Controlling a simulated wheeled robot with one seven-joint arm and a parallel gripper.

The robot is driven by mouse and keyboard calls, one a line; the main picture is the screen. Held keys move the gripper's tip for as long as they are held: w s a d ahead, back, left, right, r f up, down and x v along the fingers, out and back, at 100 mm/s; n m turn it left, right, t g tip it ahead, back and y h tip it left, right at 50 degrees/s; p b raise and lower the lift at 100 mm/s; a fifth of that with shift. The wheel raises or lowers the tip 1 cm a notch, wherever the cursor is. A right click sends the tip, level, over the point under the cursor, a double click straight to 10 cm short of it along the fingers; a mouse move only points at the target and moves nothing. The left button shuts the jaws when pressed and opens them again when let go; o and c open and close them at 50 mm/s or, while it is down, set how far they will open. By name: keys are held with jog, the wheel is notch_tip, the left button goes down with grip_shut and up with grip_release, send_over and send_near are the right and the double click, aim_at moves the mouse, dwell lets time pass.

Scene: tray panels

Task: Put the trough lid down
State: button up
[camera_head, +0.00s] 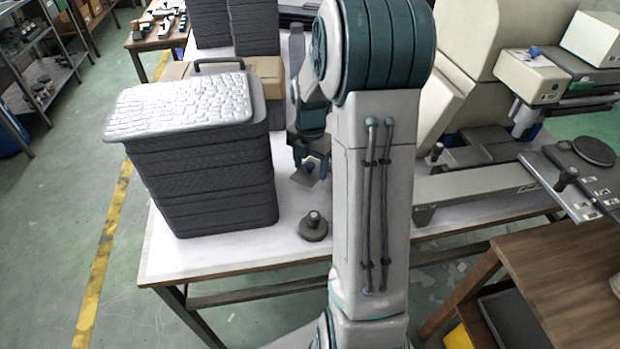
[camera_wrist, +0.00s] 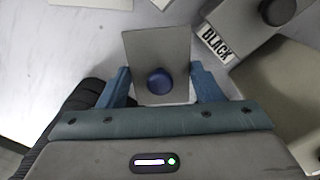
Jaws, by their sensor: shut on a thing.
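The trough lid (camera_wrist: 154,48) is a thin grey plate with a round blue knob (camera_wrist: 159,82), seen from above in the wrist view. My gripper (camera_wrist: 162,90) is shut on it, with one blue finger on each side of the plate. In the head view the lid (camera_head: 303,179) shows small and tilted below my gripper (camera_head: 311,165), above the white table top. My arm hides part of the area beside it. I cannot make out the trough.
A tall stack of dark trays (camera_head: 205,180) with a pale, bumpy top stands left of my gripper. A dark round knobbed piece (camera_head: 313,229) stands on the table in front. A pale machine (camera_head: 470,190) stands at right.

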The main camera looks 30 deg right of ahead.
aim_at(311, 171)
jog(key=shift+f, duration=2.15)
jog(key=shift+f, duration=0.1)
jog(key=shift+f, duration=0.15)
jog(key=o, duration=1)
jog(key=shift+c, duration=0.2)
notch_tip(311, 171, up, 12)
jog(key=shift+r+p, duration=0.25)
jog(key=shift+p, duration=0.05)
jog(key=shift+r, duration=0.1)
